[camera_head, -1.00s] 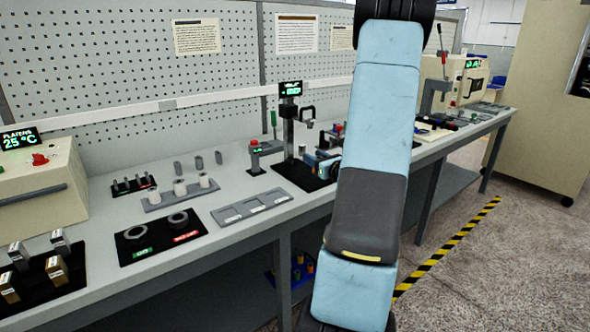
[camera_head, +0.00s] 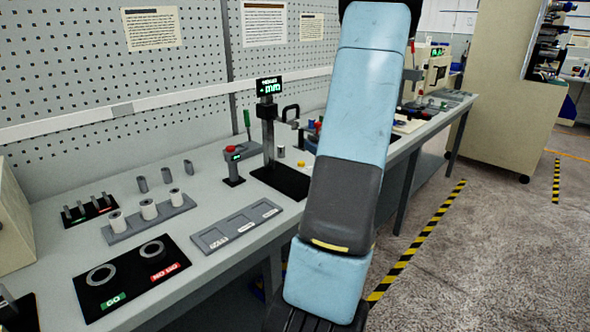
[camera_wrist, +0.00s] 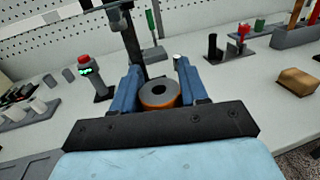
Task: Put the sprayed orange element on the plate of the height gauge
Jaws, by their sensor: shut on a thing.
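The orange element (camera_wrist: 158,103), a short round piece with a grey top and a dark centre hole, sits between the blue fingers of my gripper (camera_wrist: 158,76) in the wrist view. The gripper is shut on it. The height gauge (camera_head: 268,134) stands on the bench, with a dark column and a lit display. Its black plate (camera_head: 284,181) looks bare where it shows; my arm hides its right part. In the wrist view the gauge column (camera_wrist: 133,42) rises just beyond my left finger. My gripper is hidden behind my arm in the head view. The gap between element and plate cannot be told.
A red-buttoned post (camera_head: 232,168) stands left of the gauge. A grey sorting tray (camera_head: 215,238), GO/NO GO plate (camera_head: 126,262) and holder with white spools (camera_head: 142,230) lie further left. A brown block (camera_wrist: 297,80) lies at right in the wrist view.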

